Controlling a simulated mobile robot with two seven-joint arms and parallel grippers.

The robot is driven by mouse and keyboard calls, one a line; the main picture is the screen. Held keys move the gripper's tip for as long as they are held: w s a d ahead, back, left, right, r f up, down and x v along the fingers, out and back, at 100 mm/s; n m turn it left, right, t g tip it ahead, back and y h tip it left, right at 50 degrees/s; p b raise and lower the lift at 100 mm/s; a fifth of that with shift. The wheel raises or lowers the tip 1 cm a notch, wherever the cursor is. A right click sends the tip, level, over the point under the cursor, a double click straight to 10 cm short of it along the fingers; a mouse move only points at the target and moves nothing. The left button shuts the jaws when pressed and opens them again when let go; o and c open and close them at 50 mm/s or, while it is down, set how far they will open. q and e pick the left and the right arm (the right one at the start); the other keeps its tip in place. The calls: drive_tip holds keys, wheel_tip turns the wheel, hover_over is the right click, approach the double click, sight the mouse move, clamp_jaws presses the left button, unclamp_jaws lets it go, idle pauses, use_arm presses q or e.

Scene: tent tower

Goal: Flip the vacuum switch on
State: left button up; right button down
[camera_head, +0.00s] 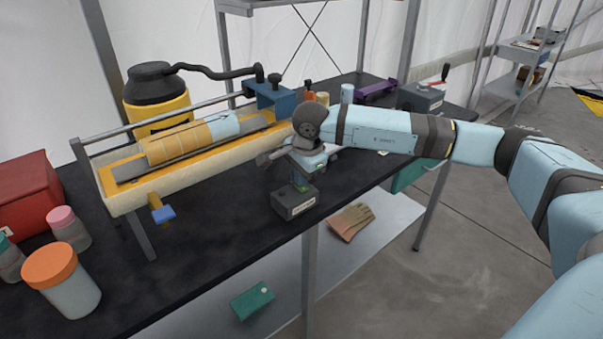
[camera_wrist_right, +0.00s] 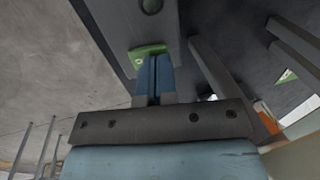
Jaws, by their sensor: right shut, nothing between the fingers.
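A small dark grey switch box (camera_head: 295,204) with a pale label stands at the front edge of the black table; the label is too small to read. My right gripper (camera_head: 302,180) points down just above it, with its fingers shut and empty. In the right wrist view the two blue fingertips (camera_wrist_right: 152,62) meet right at a green switch piece (camera_wrist_right: 147,50) on the grey box (camera_wrist_right: 112,25). I cannot tell whether they touch it. The gripper hides part of the switch in the head view. My left gripper is not in view.
A yellow vacuum canister (camera_head: 157,108) with a black hose stands behind a long trough (camera_head: 125,200) holding a cylinder. Another grey box (camera_head: 421,97) with a red-tipped lever stands at the back right. Jars (camera_head: 68,290) and a red box (camera_head: 28,195) are at the left.

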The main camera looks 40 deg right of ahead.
drive_tip(key=shift+w+f, duration=0.15)
drive_tip(key=shift+w, duration=0.05)
drive_tip(key=shift+s, duration=0.3)
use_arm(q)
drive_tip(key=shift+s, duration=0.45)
use_arm(e)
drive_tip(key=shift+s+d, duration=0.1)
drive_tip(key=shift+s, duration=0.55)
